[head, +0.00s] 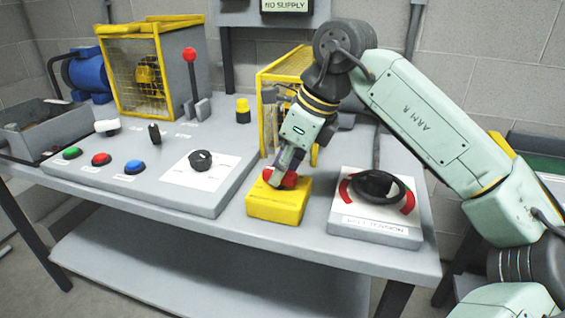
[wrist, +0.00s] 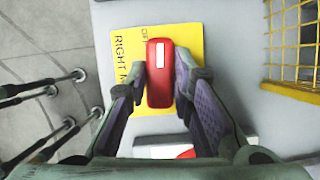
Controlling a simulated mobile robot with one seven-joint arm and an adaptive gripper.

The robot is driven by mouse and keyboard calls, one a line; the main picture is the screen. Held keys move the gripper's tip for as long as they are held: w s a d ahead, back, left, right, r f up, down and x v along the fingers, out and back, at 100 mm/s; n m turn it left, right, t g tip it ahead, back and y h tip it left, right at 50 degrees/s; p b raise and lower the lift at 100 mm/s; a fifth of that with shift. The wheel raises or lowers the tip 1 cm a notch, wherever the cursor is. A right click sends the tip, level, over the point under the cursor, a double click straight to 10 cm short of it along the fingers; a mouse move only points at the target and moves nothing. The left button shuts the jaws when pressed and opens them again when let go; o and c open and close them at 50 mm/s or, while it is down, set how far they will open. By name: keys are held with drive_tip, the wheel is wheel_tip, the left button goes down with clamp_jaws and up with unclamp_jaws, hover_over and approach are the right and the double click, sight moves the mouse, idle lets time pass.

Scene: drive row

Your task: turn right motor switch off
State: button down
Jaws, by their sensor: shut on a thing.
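The right motor switch is a yellow box (head: 277,204) at the front edge of the bench, with a red handle (head: 289,180) on top. In the wrist view the yellow plate (wrist: 190,42) carries the partly hidden words "RIGHT M", and the red handle (wrist: 160,85) lies between my fingers. My gripper (head: 281,176) reaches down onto the box from above and is shut on the red handle. In the wrist view my gripper (wrist: 160,88) has a finger on each side of the handle. Part of the lettering is hidden by the handle and fingers.
A belt tension box (head: 375,225) with a black handwheel (head: 377,187) stands close on the right. A grey control panel (head: 150,165) with buttons, a knob and a red-topped lever (head: 190,56) is on the left. A yellow cage (head: 285,68) stands behind my gripper.

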drive_tip(key=shift+n, duration=0.6)
drive_tip(key=c, duration=1.4)
unclamp_jaws()
drive_tip(key=shift+r, duration=0.1)
drive_tip(key=v, duration=1.1)
drive_tip(key=shift+w+d+r, duration=0.2)
drive_tip(key=shift+r, duration=0.2)
